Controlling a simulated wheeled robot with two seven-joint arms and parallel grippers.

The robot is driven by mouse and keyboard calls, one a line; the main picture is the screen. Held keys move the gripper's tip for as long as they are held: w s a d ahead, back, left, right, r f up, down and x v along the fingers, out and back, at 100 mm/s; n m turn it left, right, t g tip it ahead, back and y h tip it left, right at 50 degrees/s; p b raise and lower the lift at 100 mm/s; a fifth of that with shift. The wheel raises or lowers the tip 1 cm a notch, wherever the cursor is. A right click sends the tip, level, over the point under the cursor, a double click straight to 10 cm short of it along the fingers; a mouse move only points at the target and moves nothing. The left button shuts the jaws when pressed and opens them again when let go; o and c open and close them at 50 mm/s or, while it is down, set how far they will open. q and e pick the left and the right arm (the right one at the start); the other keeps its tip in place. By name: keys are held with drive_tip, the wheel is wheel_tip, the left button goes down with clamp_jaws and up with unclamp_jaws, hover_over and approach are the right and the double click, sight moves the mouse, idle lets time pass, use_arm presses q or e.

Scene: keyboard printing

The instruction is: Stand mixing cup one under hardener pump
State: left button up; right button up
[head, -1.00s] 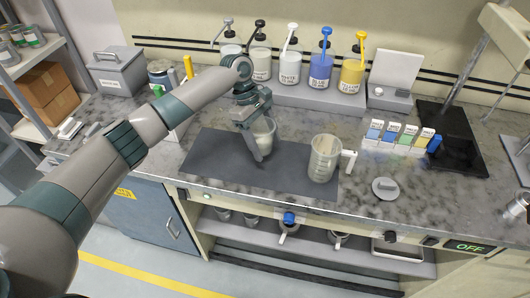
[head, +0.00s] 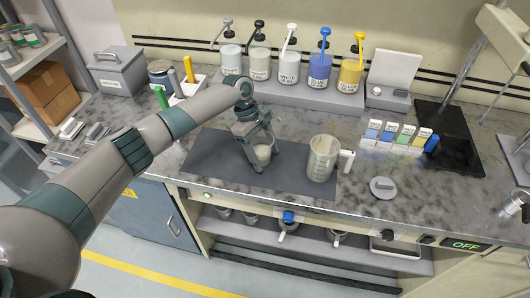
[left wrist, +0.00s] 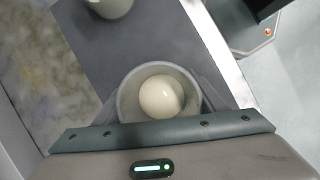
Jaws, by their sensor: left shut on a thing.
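My left gripper (head: 261,155) is shut on a small pale cup (head: 263,153), with a finger on each side of it. The cup is upright over the dark mat (head: 215,155); I cannot tell if it touches the mat. In the left wrist view the cup (left wrist: 130,103) sits between the fingers, with a pale round patch inside. Several pump bottles stand on the back shelf: grey-topped (head: 231,60), black-topped (head: 259,64), white (head: 289,72), blue (head: 320,68) and yellow (head: 350,72). I cannot read which is hardener. My right gripper is not in view.
A round grey lid (head: 383,187) lies further right. A rack of coloured cards (head: 397,137) is behind it. The counter between mat and pump shelf (head: 300,97) is mostly clear.

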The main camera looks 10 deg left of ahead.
use_arm(q)
drive_tip(key=o, duration=1.1)
drive_tip(key=shift+f, duration=0.1)
drive_tip(key=shift+b+v, duration=1.65)
drive_tip(key=shift+v, duration=4.5)
drive_tip(key=shift+o, duration=0.4)
drive_tip(key=shift+d, duration=0.1)
